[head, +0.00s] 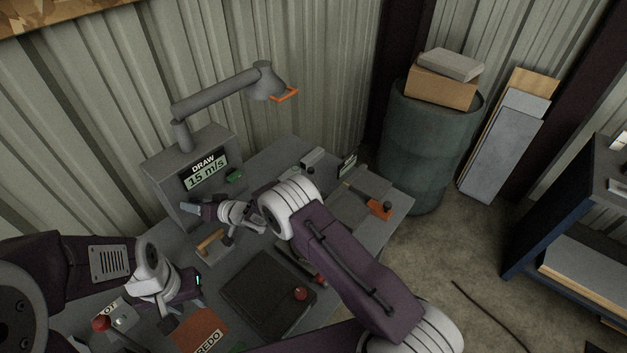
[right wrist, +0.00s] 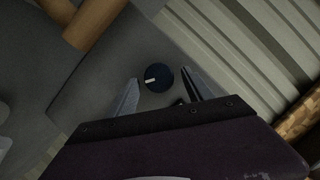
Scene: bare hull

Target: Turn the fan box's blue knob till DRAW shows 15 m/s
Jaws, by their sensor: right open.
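The fan box (head: 170,172) is a grey box at the back of the bench, with a jointed grey duct arm on top. Its DRAW display (head: 205,173) reads 15 m/s. The blue knob (right wrist: 159,78) is dark and round with a white pointer mark, and shows in the right wrist view. My right gripper (right wrist: 160,92) is open, with its fingers on either side of the knob and apart from it. In the head view my right gripper (head: 203,209) is in front of the box and hides the knob. My left gripper (head: 185,292) is low at the left; its fingers are unclear.
A red REDO tray (head: 199,333) is at the front. A green drum (head: 424,140) stands beyond the bench's right end.

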